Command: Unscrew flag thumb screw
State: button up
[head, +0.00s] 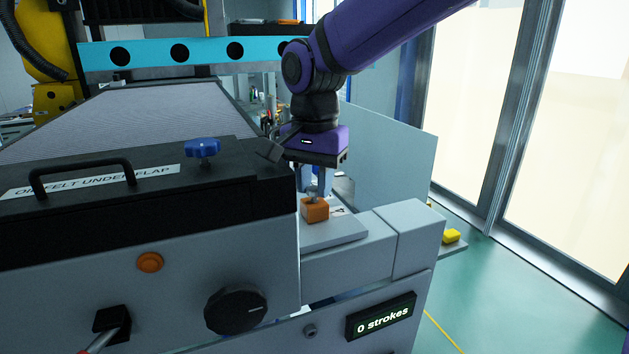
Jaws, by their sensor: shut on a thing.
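A small grey flag thumb screw (312,194) stands on top of an orange block (315,210). The block sits on a light grey ledge at the right end of the machine. My gripper (314,187) points straight down over the block, with its fingers around the screw's upper part. It is shut on the screw. The fingers and the purple gripper body hide most of the screw's top, and the exact contact is too small to make out.
A black flap with a handle (82,172) and a blue star knob (202,149) lies left of the block. A pale upright panel (395,160) stands close behind on the right. Below are a black dial (236,310) and a display reading "0 strokes" (381,317).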

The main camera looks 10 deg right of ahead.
jog(key=n, duration=0.9)
jog(key=shift+n, duration=0.3)
jog(key=n, duration=2.8)
jog(key=shift+n, duration=0.3)
